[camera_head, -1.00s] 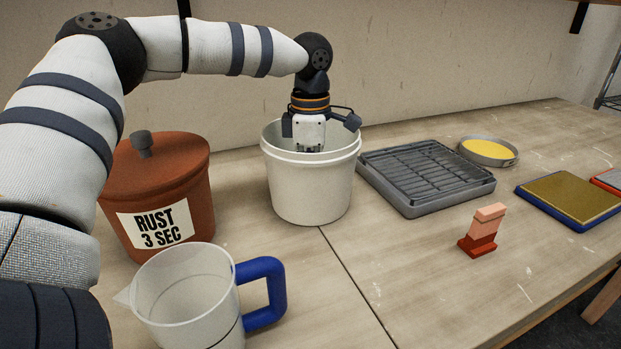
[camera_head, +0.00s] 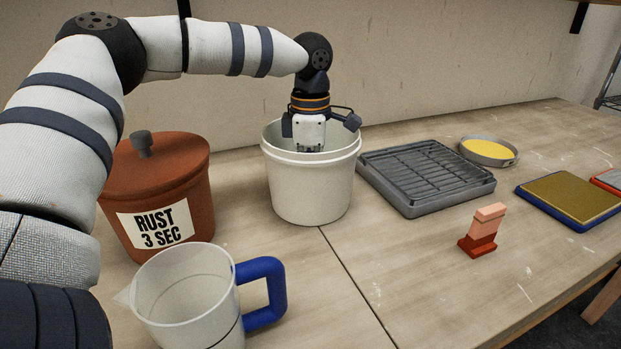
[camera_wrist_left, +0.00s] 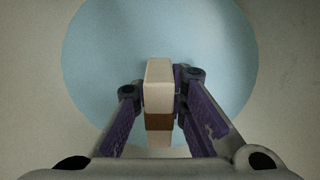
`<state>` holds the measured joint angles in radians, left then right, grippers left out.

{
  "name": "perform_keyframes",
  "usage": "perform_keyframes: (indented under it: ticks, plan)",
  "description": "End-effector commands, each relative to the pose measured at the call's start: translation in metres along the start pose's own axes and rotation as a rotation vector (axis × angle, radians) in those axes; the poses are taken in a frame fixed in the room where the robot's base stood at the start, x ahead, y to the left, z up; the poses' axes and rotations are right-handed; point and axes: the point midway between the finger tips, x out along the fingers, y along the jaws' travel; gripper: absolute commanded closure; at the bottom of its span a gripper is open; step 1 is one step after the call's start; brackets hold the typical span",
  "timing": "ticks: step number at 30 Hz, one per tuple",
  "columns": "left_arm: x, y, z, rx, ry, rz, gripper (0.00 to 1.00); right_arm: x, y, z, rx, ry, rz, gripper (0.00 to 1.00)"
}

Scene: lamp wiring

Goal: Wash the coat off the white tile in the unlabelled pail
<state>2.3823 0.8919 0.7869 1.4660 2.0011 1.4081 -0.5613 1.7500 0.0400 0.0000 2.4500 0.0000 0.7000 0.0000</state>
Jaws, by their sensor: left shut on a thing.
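The unlabelled white pail (camera_head: 312,190) stands open on the bench in the head view. My left gripper (camera_head: 310,147) points straight down into its mouth, fingertips hidden by the rim. In the left wrist view the gripper (camera_wrist_left: 160,88) is shut on the tile (camera_wrist_left: 158,85), a narrow block, off-white with a brown band across it. Pale blue liquid (camera_wrist_left: 220,50) fills the round pail bottom behind the tile. I cannot tell whether the tile touches the liquid. My right gripper is not in view.
A lidded terracotta pot (camera_head: 165,180) labelled "RUST 3 SEC" and a clear jug (camera_head: 190,300) with a blue handle stand left. To the right are a grey rack tray (camera_head: 425,205), a yellow-filled dish (camera_head: 488,163), a red-and-pink tile in a stand (camera_head: 483,228) and a blue-edged pad (camera_head: 570,198).

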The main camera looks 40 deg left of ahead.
Motion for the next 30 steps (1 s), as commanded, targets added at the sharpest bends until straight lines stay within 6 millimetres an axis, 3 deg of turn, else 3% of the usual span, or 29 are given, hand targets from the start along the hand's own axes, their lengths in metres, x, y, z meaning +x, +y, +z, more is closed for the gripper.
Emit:
perform_keyframes:
  ticks: [13, 30]
  plan:
    - [-0.003, 0.0, 0.0, 0.0, -0.001, 0.002, 1.0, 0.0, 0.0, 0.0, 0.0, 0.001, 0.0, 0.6]
    - [-0.076, 0.001, 0.001, 0.0, 0.0, 0.002, 1.0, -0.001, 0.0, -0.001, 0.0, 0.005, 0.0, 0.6]
